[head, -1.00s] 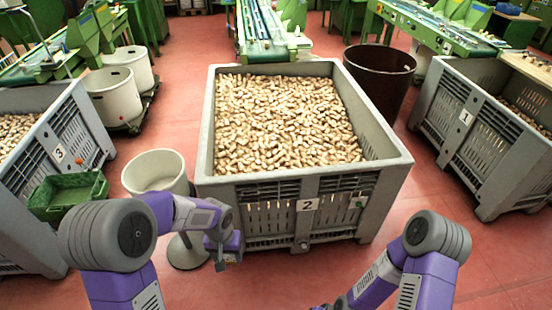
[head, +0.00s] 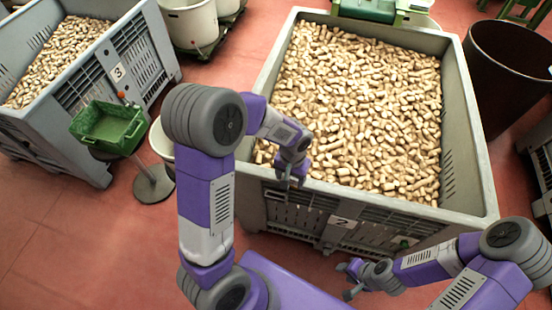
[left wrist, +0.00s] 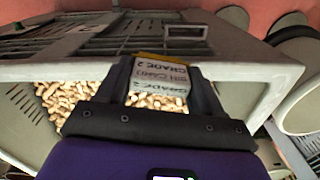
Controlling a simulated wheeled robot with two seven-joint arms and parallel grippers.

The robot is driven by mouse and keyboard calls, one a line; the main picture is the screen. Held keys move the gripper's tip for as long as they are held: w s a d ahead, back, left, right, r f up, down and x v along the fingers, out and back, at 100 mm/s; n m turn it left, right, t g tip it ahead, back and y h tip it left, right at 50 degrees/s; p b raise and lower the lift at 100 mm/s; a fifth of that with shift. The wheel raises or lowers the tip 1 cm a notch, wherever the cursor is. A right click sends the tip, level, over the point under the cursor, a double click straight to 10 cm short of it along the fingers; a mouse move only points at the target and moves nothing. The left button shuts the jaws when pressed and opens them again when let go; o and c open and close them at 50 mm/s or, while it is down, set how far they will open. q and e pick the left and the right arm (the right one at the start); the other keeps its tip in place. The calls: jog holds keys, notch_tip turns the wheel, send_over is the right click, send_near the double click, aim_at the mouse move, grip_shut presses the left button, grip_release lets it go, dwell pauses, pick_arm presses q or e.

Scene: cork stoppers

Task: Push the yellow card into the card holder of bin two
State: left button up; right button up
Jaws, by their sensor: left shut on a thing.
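My left gripper (head: 290,182) is at the front rim of bin two (head: 474,120), left of its "2" label (head: 342,222). In the left wrist view it is shut on the card (left wrist: 158,77), which is pale with a yellow strip along one edge and printed lettering that includes "GRADE 2". The yellow edge points toward the bin's slatted front. A pale-edged frame that looks like the card holder (left wrist: 186,31) lies beyond that edge; the card appears apart from it. My right gripper (head: 348,281) is open and empty, low in front of the bin's right half.
Bin two is full of corks (head: 365,110). A green tray (head: 108,127) on a stand and bin three (head: 130,70) are at the left. A dark brown barrel (head: 510,75) stands right of bin two. Red floor (head: 60,225) is clear at the front left.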

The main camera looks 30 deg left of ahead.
pick_arm(q)
jog(key=s+a+f+n+b, duration=0.2)
jog(key=a+f+b, duration=0.2)
jog(key=f+b, duration=0.2)
jog(key=shift+s+f, duration=0.15)
jog(key=shift+f, duration=0.05)
dwell(0.5)
jog(key=shift+a+f+b, duration=0.1)
jog(key=shift+f+b, duration=1.4)
jog(key=shift+f, duration=0.1)
dwell(2.2)
jog(key=o, duration=1.1)
notch_tip(320, 180, up, 8)
jog(key=p, duration=0.3)
jog(key=shift+f, duration=0.2)
